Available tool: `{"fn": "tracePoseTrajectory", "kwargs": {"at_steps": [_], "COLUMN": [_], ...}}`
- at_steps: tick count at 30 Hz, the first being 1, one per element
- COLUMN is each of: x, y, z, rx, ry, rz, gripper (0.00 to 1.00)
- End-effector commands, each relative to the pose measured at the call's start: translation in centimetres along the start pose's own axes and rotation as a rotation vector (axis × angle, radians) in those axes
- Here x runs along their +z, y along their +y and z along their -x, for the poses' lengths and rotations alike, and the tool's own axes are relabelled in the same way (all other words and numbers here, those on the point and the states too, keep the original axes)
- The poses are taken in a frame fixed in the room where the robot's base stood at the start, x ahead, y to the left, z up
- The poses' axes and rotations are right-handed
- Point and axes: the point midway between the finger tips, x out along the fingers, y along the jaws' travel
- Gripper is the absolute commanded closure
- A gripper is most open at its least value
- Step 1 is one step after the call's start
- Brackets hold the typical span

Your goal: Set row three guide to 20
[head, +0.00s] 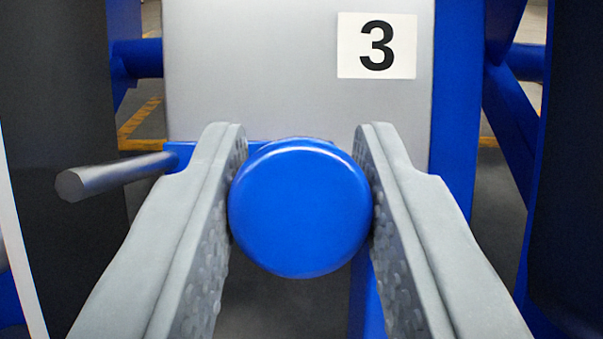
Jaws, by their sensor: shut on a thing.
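A round blue knob (299,210) sits in the middle of the head view, its flat face toward me. My gripper (302,190) is shut on the blue knob, with one textured finger pad against its left side and the other against its right. Behind it stands a grey panel (250,70) with a white label (377,46) reading 3 at its upper right. A grey metal rod (112,177) sticks out to the left from a blue part behind the knob. No scale or number 20 shows in view.
A blue upright post (458,100) stands right of the panel, with blue diagonal bars (512,115) beyond it. Dark panels (50,130) flank the view at left and right. Floor with a yellow line (140,121) shows behind.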

Motion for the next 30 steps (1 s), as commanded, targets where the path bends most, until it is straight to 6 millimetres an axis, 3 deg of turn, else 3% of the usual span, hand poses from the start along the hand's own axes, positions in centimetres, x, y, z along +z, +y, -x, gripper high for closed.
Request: {"fn": "tracePoseTrajectory", "kwargs": {"at_steps": [3,4,6,19,30], "x": [0.0,0.0,0.0,0.0,0.0], "y": [0.1,0.1,0.1,0.1,0.2], "z": [0.0,0.0,0.0,0.9,7.5], "rx": [0.001,0.001,0.001,0.002,0.004], "ry": [0.000,0.000,0.000,-0.001,-0.001], "rz": [0.000,0.000,0.000,-0.001,-0.001], "gripper": [1.00,0.66,0.52,0.51,0.51]}}
